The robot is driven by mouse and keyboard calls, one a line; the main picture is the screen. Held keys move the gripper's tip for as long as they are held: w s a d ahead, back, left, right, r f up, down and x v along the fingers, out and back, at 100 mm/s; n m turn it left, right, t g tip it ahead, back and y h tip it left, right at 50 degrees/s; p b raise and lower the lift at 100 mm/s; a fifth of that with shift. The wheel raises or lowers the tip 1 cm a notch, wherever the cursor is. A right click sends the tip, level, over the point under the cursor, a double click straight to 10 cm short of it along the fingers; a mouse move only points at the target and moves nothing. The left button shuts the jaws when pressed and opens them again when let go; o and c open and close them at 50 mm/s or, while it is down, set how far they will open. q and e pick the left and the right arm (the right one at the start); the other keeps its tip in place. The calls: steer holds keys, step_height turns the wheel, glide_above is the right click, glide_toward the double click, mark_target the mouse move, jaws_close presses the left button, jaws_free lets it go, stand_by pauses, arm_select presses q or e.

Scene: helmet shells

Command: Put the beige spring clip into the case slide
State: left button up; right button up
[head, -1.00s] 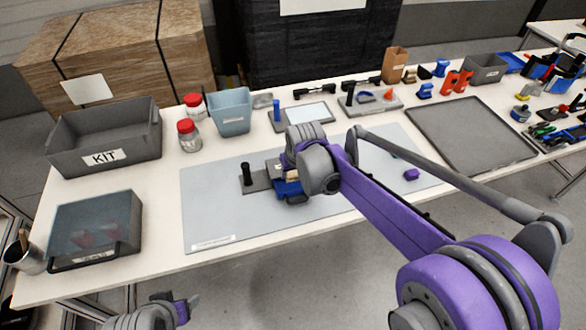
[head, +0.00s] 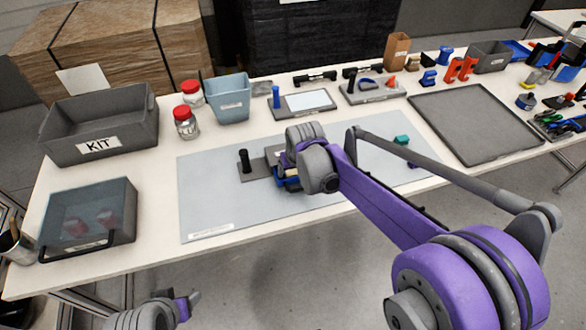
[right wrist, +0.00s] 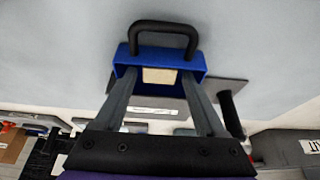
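The blue case slide (right wrist: 160,60) with its black loop handle (right wrist: 164,38) is in front of my right gripper in the right wrist view. In the head view the slide (head: 290,184) is mostly hidden by my right wrist, on the grey mat. The beige spring clip (right wrist: 159,76) shows as a pale block in the slide's opening, between my right fingertips. My right gripper (right wrist: 158,84) has its fingers apart, with gaps on both sides of the clip. Whether the clip is fully seated cannot be told. My left gripper (head: 187,306) is low at the front, away from the table items.
A grey plate with a black post (head: 245,161) stands beside the slide. The grey KIT bin (head: 99,140) and a clear-topped bin (head: 88,215) stand at left. A teal piece (head: 401,140) lies right on the mat (head: 215,190). The mat's front left is clear.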

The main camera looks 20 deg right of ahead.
steer(key=shift+o, duration=0.7)
steer(key=p+v, duration=0.1)
steer(key=v, duration=0.9)
steer(key=shift+r, duration=0.4)
steer(key=s+d+f+p, duration=0.1)
steer(key=s+p, duration=0.2)
steer(key=s, duration=0.8)
steer(key=s+d+f+p, duration=0.1)
steer(key=s+p, duration=0.2)
steer(key=s, duration=0.8)
steer(key=shift+s+d+f+t, duration=0.3)
steer(key=shift+d+t, duration=0.1)
